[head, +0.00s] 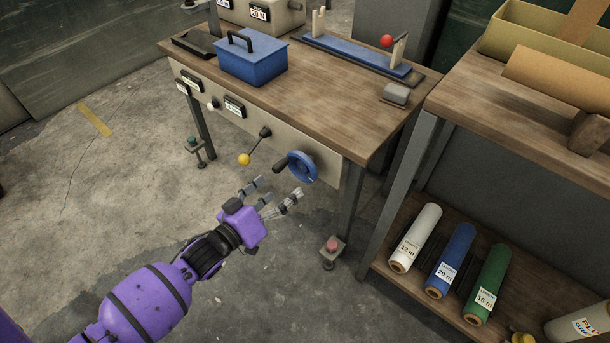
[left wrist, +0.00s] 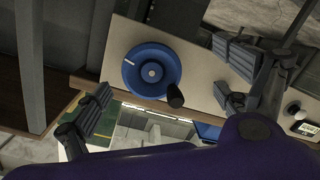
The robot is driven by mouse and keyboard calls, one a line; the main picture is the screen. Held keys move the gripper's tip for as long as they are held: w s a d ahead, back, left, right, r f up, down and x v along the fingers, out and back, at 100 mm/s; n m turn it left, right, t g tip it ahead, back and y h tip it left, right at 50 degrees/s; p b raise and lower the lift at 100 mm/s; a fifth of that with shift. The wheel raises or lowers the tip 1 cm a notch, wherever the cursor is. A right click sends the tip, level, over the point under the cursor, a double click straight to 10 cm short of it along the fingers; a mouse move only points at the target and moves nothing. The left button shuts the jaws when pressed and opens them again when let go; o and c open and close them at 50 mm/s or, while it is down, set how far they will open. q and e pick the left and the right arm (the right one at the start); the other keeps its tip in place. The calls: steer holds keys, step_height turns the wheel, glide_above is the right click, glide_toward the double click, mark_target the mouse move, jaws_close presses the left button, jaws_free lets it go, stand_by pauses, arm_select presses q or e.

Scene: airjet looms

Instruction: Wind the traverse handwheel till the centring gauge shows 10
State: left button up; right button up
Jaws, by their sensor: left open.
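The blue traverse handwheel (head: 303,167) is mounted on the pale front panel of the wooden-topped bench, with a black crank handle on its left side. In the left wrist view the handwheel (left wrist: 146,82) faces me, with a white mark at its upper left and the handle (left wrist: 175,95) at its lower right. My left gripper (head: 277,188) is open and empty, just in front of and below the wheel, apart from it. Small displays (head: 234,106) sit on the panel to the left; I cannot tell which is the centring gauge, nor read it. My right gripper is out of view.
A lever with a yellow knob (head: 244,158) sticks out left of the wheel. A blue box (head: 252,58) stands on the bench. A red-button pedestal (head: 332,247) is below right. A shelf (head: 385,265) with labelled rolls stands at the right. Floor at the left is clear.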

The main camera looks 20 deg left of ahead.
mark_target(299, 168)
arm_select(q)
steer(key=w+n, duration=0.1)
steer(key=w, duration=0.1)
steer(key=w+d+r+n, duration=0.1)
steer(key=w, duration=0.1)
steer(key=w+d+r+n+h+b, duration=0.1)
steer(key=w, duration=0.1)
steer(key=shift+w+d+r+t, duration=0.1)
steer(key=shift+d+t, duration=0.05)
steer(key=shift+t, duration=0.25)
steer(key=shift+w+d, duration=0.15)
steer(key=shift+w, duration=0.3)
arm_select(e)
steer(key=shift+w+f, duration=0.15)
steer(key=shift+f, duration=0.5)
arm_select(q)
steer(key=shift+r, duration=0.1)
steer(key=c, duration=1.1)
